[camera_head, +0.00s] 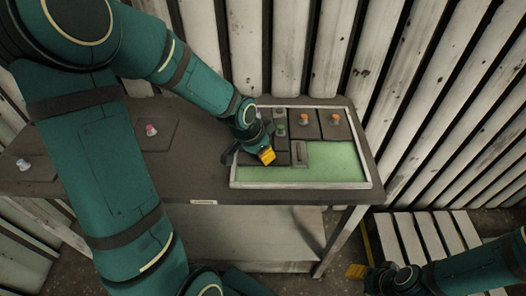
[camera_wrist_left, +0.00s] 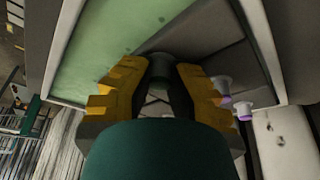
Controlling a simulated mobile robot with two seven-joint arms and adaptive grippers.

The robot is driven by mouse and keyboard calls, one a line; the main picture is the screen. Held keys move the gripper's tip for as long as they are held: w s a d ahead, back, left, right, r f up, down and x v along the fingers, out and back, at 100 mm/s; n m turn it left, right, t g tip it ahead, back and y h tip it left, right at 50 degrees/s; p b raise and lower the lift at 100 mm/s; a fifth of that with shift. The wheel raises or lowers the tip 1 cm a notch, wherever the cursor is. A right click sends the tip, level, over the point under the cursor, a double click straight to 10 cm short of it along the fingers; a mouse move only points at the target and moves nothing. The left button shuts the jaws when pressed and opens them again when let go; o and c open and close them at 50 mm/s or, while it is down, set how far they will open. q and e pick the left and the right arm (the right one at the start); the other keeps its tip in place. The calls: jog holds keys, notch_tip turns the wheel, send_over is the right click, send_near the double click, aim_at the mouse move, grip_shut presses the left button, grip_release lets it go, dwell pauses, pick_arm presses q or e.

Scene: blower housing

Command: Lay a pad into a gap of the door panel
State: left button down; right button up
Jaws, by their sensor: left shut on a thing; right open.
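The door panel (camera_head: 300,186) lies on the table with a pale frame and a green floor; it also shows in the wrist view (camera_wrist_left: 85,75). Dark pads with orange knobs (camera_head: 304,128) (camera_head: 335,130) fill its back right part. My left gripper (camera_head: 266,155) is over the panel's left part, shut on a knob (camera_wrist_left: 160,68) between its yellow fingers. A dark pad (camera_wrist_left: 205,38) shows beyond the fingers; whether it is the held one, and whether that one touches the floor, I cannot tell. My right gripper (camera_head: 357,271) is open and empty, low at the right, off the table.
A grey block (camera_head: 299,153) stands in the panel's middle. Bare green floor shows at the panel's right and front. A slatted pallet (camera_head: 425,235) is at the right.

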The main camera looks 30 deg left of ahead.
pick_arm(q)
jog(key=shift+c, duration=2.1)
grip_release()
notch_tip(320, 180, up, 7)
jog(key=p, duration=0.5)
jog(key=shift+p, duration=0.4)
